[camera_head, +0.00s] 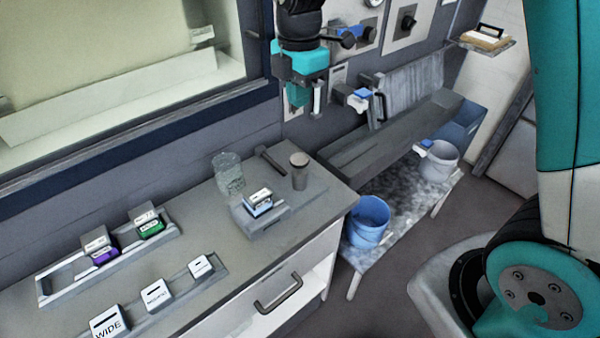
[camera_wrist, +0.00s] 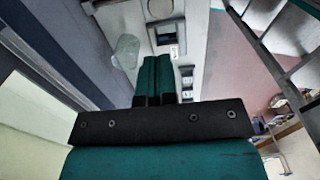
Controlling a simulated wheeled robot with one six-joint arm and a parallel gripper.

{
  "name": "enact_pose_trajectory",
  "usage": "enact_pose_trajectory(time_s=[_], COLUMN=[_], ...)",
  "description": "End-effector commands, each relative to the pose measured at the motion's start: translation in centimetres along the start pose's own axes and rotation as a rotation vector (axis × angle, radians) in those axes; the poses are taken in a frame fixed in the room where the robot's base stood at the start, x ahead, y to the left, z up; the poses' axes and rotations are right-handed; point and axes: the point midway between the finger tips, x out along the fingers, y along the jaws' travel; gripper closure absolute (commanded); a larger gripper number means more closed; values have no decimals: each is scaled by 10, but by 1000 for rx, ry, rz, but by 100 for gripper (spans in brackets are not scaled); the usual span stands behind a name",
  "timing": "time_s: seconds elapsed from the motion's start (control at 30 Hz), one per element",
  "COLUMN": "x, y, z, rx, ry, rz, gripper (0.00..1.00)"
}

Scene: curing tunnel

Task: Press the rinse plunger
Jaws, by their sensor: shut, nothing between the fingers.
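My gripper (camera_head: 299,100) hangs in front of the wall at the top middle of the head view, above the counter's back right corner. In the wrist view its teal fingers (camera_wrist: 166,60) lie together, empty. No readable label marks the rinse plunger, so I cannot tell which fitting it is. Right of my gripper, a blue-and-white fitting (camera_head: 360,97) sticks out by the grey trough. A black knob (camera_head: 407,23) sits on a pale wall plate higher up. A blue part with a dark end (camera_head: 352,35) is on the wall between them. My gripper appears apart from all of these.
The counter (camera_head: 320,205) holds a glass jar (camera_head: 228,172), a grey cup (camera_head: 299,170), and a block with a blue-and-white piece (camera_head: 258,203). Labelled holders line its left. A blue bucket (camera_head: 368,222) and grey bucket (camera_head: 437,162) stand on a low bench at right.

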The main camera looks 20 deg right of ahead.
Motion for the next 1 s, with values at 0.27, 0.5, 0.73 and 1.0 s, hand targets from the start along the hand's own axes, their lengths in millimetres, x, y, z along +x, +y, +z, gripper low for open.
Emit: enact_pose_trajectory(time_s=[0.27, 0.5, 0.73, 1.0], x=[-2, 12, 57, 110], y=[-1, -1, -2, -1], z=[6, 5, 3, 3], rx=[8, 7, 5, 4], ry=[0, 1, 1, 1], rz=[-1, -5, -10, -8], gripper=[100, 100, 100, 100])
